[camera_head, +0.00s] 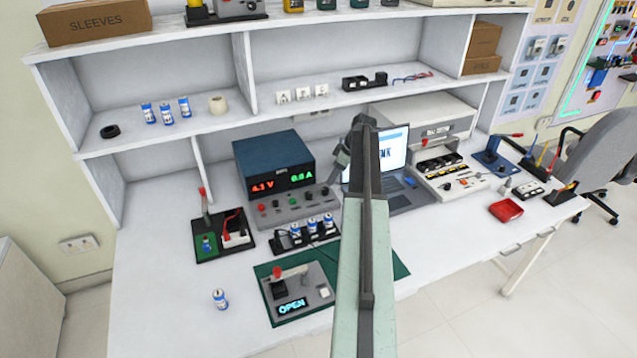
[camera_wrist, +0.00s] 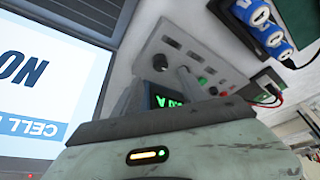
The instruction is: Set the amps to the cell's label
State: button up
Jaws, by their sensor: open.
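The power supply (camera_head: 273,160) is a dark blue box at the bench's middle; its display reads about 4.3 V in red and 0.0 A in green. Its grey control panel (camera_head: 290,208) carries several knobs. In the wrist view the panel (camera_wrist: 205,55) appears tilted, with a black knob (camera_wrist: 160,62) near my fingers. My gripper (camera_wrist: 160,88) is open and empty beside the panel, with the green readout (camera_wrist: 165,101) behind it. In the head view my arm hides most of the gripper. A lone blue-and-white cell (camera_head: 220,298) stands at front left; its label is too small to read.
A laptop (camera_head: 398,185) stands just right of my gripper. A black holder (camera_head: 286,243) with several cells sits in front of the panel. A tester (camera_head: 322,290) reading OPEN lies on a green mat (camera_head: 398,266).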

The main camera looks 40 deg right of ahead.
aim_at(325, 189)
jog(key=b+x, duration=0.7)
jog(key=shift+w+f, duration=0.1)
jog(key=shift+f, duration=0.05)
jog(key=shift+w+a+f, duration=0.15)
jog(key=shift+w+f, duration=0.05)
jog(key=shift+f, duration=0.05)
jog(key=shift+r, duration=0.1)
grip_shut()
